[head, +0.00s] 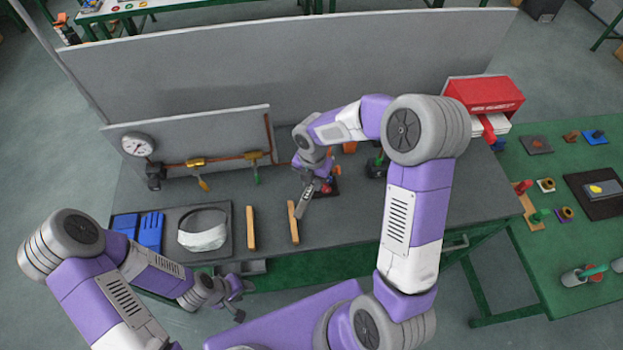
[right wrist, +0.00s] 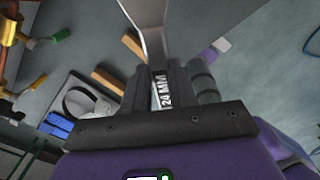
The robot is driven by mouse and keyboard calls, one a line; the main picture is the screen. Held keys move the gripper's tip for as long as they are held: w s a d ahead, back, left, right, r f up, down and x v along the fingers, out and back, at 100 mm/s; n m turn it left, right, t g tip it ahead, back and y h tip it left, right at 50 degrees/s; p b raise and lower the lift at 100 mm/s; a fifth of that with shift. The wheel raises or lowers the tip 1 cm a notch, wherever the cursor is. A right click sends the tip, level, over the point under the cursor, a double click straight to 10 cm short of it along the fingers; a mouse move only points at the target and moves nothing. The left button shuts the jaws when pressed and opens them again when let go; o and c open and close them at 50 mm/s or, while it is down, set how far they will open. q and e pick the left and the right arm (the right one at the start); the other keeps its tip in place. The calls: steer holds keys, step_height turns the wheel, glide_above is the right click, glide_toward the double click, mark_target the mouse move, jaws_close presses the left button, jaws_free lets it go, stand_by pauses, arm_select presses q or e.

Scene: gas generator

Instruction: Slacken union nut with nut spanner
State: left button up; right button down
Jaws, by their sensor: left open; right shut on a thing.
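My right gripper (head: 316,184) is shut on a grey metal spanner marked 24 MM (right wrist: 152,22), held above the bench. Its fingers (right wrist: 168,80) close around the handle in the right wrist view; the spanner's far end runs out of the top of that view. In the head view the spanner (head: 304,204) points down and left, near a wooden block. My left gripper (head: 236,300) is open and empty at the bench's front edge. A copper pipe (head: 226,159) with brass valves runs along a grey panel. I cannot make out the union nut on it.
A pressure gauge (head: 137,145) is on the panel's left. Blue pieces (head: 150,230), a white-banded ring (head: 203,237) and wooden blocks (head: 251,228) lie at the bench front. A red box (head: 485,95) stands back right. The bench's right part is fairly clear.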

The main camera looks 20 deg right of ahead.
steer(key=s+d+n+p, duration=0.3)
steer(key=d+n+p, duration=0.1)
steer(key=d+n, duration=0.1)
steer(key=shift+n+p, duration=0.35)
steer(key=shift+n, duration=0.45)
stand_by(1.1)
steer(key=shift+s, duration=0.1)
steer(key=shift+m, duration=0.4)
steer(key=shift+s+a+b, duration=0.25)
steer(key=shift+s+b, duration=0.15)
steer(key=shift+s, duration=0.95)
steer(key=shift+s+a+b, duration=0.25)
steer(key=shift+s+b, duration=0.1)
steer(key=shift+s, duration=0.95)
